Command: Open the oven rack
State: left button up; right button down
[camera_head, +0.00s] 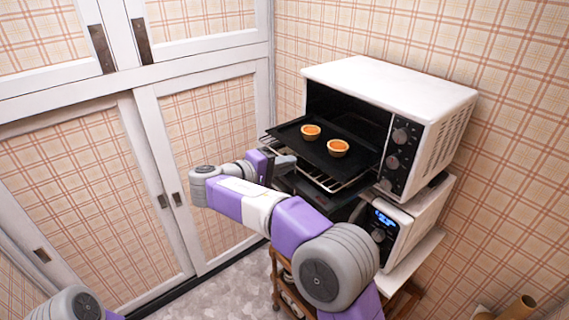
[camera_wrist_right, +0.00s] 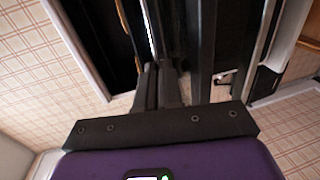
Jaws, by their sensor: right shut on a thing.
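The white oven (camera_head: 395,82) has its front open at the upper right in the head view. The wire oven rack (camera_head: 326,182) sticks part-way out of it, with a black tray (camera_head: 310,152) resting on top. My right gripper (camera_head: 282,163) is at the rack's front left edge. In the wrist view its two fingers (camera_wrist_right: 159,84) are close together on the rack's edge. The exact contact is partly hidden by the fingers. Only a part of my left arm shows at the bottom left of the head view; its gripper is out of view.
Two orange-filled tarts (camera_head: 338,148) sit on the tray. Below the oven is a second white appliance with a blue display (camera_head: 384,218), on a wooden cart (camera_head: 279,273). White-framed sliding doors (camera_head: 212,160) stand to the left. The floor (camera_head: 205,298) between is clear.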

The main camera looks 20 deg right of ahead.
jog(key=c, duration=1.3)
grip_release()
jog(key=shift+d, duration=0.1)
jog(key=v, duration=0.7)
jog(key=shift+s+a, duration=0.15)
jog(key=shift+a, duration=0.15)
